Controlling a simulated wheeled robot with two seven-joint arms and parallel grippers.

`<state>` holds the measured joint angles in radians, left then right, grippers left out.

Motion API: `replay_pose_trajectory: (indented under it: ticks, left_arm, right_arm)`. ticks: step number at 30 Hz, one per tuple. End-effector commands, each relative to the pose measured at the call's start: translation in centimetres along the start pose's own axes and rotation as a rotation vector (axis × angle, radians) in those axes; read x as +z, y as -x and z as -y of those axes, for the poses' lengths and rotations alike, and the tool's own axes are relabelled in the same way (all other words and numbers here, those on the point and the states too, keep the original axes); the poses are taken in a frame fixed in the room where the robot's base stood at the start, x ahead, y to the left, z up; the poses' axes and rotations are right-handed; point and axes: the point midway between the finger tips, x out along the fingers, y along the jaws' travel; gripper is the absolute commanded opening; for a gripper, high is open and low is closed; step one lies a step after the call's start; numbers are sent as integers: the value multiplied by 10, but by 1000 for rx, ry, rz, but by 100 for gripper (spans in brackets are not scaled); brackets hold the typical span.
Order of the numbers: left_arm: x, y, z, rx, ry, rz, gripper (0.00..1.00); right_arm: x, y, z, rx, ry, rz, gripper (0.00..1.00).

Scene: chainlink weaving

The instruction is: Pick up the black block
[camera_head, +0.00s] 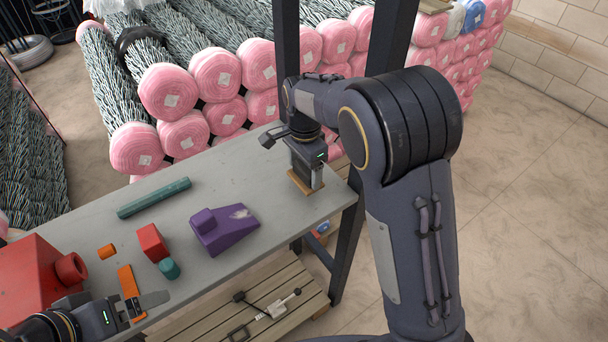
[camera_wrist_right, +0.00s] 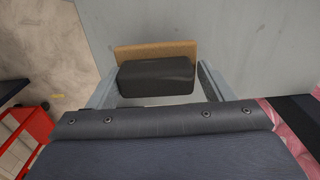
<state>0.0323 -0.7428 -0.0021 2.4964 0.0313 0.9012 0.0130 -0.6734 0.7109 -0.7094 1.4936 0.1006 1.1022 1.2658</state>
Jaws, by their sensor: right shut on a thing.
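The black block (camera_wrist_right: 156,76) shows in the right wrist view between the two fingers of my right gripper (camera_wrist_right: 158,84). A tan wooden piece (camera_wrist_right: 155,52) lies against its far side in that view. In the head view my right gripper (camera_head: 307,178) points down at the right end of the grey table, shut on the black block, which is mostly hidden there. The tan piece (camera_head: 297,186) shows below the fingers. My left gripper (camera_head: 148,304) is low at the left over the table's front edge; its opening is unclear.
On the grey table (camera_head: 180,215) are a purple block (camera_head: 225,229), a teal rod (camera_head: 154,198), a red block (camera_head: 152,243), a teal piece (camera_head: 169,268), orange pieces (camera_head: 106,251) and a large red object (camera_head: 40,280). Pink rolls (camera_head: 167,91) stand behind. A dark post rises beside my right arm.

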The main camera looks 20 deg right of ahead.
Motion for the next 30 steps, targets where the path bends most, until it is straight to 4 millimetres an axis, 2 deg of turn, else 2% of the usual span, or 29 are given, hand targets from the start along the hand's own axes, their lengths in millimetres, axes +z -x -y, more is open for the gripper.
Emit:
replay_pose_trajectory:
  ticks: [7, 12, 15, 22, 30]
  left_arm:
    - [3, -6, 3, 0, 0, 0, 98]
    - [5, -10, 5, 0, 0, 0, 98]
    - [6, -11, 5, 0, 0, 0, 98]
    - [6, -11, 5, 0, 0, 0, 98]
    - [6, -11, 5, 0, 0, 0, 98]
  right_arm:
    - [6, 59, -50, -7, 4, 6, 47]
    - [10, 75, -94, -4, 5, 7, 47]
    - [12, 84, -112, -3, 4, 5, 47]
    - [14, 93, -134, 1, 2, 3, 47]
    - [14, 95, -137, 3, 1, 1, 47]
